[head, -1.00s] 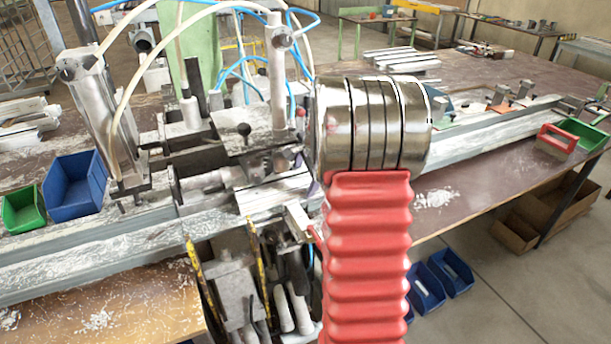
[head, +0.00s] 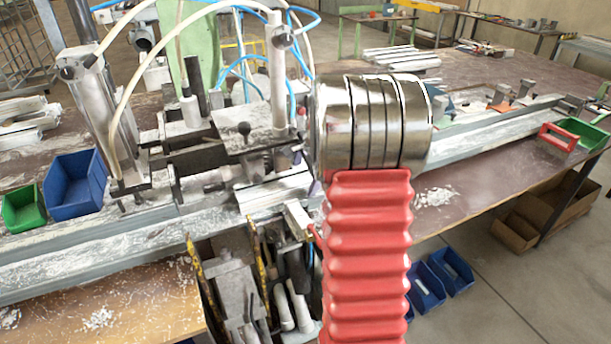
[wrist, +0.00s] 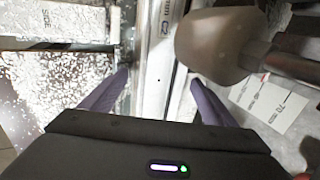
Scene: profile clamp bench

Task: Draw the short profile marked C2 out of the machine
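In the wrist view, the pale short profile marked C2 (wrist: 160,65) runs up the picture between my fingers, its printed label near the top edge. My gripper (wrist: 160,80) has its two purple fingers apart, one on each side of the profile, with a narrow gap showing beside each. I cannot tell how deep the fingers reach. In the head view, the clamp machine (head: 250,145) stands left of centre. My arm hides most of the gripper there; only bits of purple finger show at the machine's right side.
A blue bin (head: 76,190) and green bin (head: 22,208) stand left on the bench. Long rails (head: 90,250) run across it. White chips lie around.

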